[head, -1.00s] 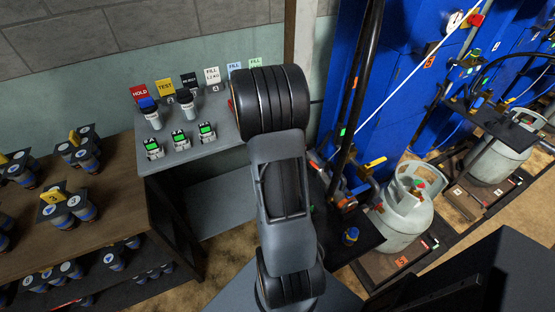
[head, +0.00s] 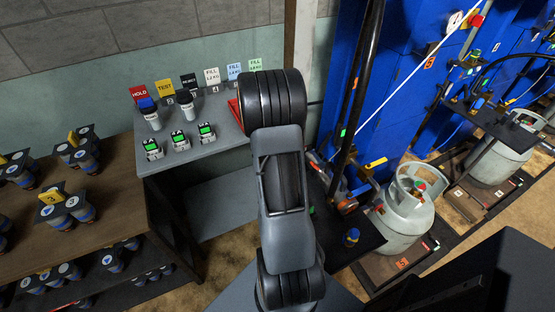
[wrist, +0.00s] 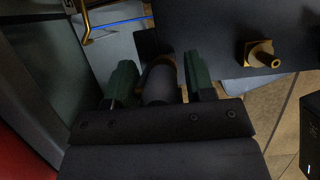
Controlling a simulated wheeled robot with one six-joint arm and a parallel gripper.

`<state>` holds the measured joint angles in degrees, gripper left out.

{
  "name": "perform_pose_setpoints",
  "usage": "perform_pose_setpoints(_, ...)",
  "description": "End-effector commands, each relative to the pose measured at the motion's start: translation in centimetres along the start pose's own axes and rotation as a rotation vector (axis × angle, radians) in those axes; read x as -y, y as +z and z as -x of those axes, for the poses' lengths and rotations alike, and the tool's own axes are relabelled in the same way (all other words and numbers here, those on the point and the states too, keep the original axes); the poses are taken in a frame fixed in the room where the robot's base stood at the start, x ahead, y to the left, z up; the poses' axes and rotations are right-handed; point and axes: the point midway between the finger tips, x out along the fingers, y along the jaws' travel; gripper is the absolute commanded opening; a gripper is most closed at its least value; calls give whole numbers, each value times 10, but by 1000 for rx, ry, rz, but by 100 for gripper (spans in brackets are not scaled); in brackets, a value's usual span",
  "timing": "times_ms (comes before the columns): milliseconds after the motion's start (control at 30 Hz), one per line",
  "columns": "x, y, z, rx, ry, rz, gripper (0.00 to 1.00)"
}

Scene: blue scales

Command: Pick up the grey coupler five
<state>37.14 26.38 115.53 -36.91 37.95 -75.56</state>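In the wrist view my gripper (wrist: 160,84) shows two dark green fingers standing apart. Between them is a dark grey cylindrical thing with a brownish collar (wrist: 159,88), probably the grey coupler; no number is readable on it. Narrow gaps show between it and both fingers, so I see no grip on it. Its lower end is hidden by my gripper's body. In the head view my gripper is hidden behind my own arm. An orange label 5 (head: 402,263) marks the scale under the nearer grey gas cylinder (head: 405,220).
A brass fitting (wrist: 262,54) stands on a dark plate right of my fingers. A dark shelf (head: 368,240) with a small blue-topped part (head: 351,237) lies beside the cylinder. A blue cabinet (head: 400,90) stands behind. A grey bench (head: 225,142) with signs and displays is at left.

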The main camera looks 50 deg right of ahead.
Motion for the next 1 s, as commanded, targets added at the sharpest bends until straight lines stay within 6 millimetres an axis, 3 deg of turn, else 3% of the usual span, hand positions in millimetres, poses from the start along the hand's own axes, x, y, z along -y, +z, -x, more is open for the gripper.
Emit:
perform_pose_setpoints(433, 0, 0, 0, 0, 0, 0, 7)
perform_pose_setpoints(767, 0, 2, 4, 1, 1, 0, 7)
perform_pose_setpoints(1000, -1, 11, 27, 1, 3, -2, 7)
